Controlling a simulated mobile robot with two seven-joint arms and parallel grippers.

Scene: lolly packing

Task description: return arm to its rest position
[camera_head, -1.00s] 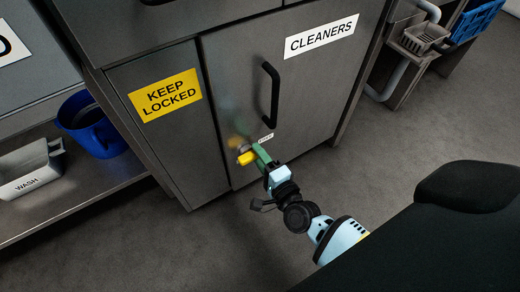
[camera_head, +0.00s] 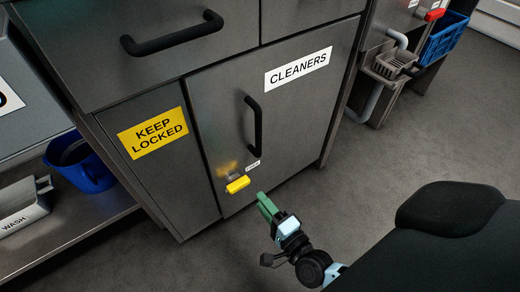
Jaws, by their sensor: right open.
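My right gripper (camera_head: 265,203), with green fingers, is in the lower middle of the head view. It is open and empty, a little below and to the right of a yellow latch handle (camera_head: 238,185) on the cabinet front, and apart from it. The latch sits low on the cleaners cabinet door (camera_head: 222,125), which is shut and has a black bar handle (camera_head: 254,127). My left gripper is not in the view.
A drawer (camera_head: 175,48) is above the door. A yellow "keep locked" sign (camera_head: 153,133) is left of it. A blue bucket (camera_head: 88,170) and a white "wash" tub (camera_head: 22,210) stand on a low shelf. Grey floor (camera_head: 370,160) is clear at right.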

